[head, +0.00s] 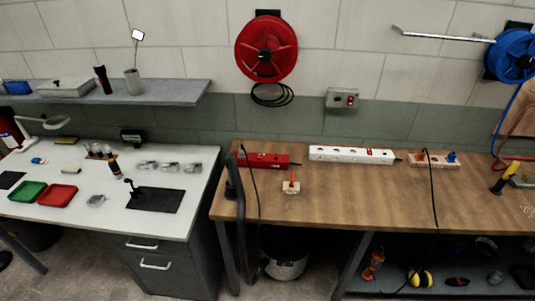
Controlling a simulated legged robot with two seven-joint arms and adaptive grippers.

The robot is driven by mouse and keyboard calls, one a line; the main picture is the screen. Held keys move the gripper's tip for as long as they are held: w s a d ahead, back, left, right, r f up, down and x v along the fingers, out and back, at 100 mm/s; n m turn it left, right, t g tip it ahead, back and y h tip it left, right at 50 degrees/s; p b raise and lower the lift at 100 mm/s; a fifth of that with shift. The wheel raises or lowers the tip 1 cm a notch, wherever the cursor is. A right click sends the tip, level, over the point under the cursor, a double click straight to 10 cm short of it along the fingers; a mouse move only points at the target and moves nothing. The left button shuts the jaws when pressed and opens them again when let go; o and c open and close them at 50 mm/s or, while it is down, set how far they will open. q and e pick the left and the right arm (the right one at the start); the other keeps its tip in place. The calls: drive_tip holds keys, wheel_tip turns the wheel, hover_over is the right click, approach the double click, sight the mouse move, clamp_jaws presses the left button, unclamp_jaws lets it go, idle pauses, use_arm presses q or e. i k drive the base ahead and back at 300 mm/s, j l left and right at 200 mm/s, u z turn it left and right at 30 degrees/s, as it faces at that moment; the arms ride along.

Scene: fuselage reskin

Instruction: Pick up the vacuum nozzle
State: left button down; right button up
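Neither of my grippers shows in the head view. I cannot tell for sure which thing is the vacuum nozzle. A black, upright, handle-like piece (231,176) stands at the left end of the wooden bench (350,205), by its edge, and may be the nozzle. A thin black cord or hose runs down close to its right. Its lower end is hard to make out against the bench leg.
A white worktop (110,213) with red (57,195) and green trays stands at the left. A red power strip (263,160) and a white one (350,154) lie along the bench's back. The bench's front middle is clear. A bucket (285,268) stands below.

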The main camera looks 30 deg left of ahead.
sight(232, 184)
drive_tip(key=u, duration=1.4)
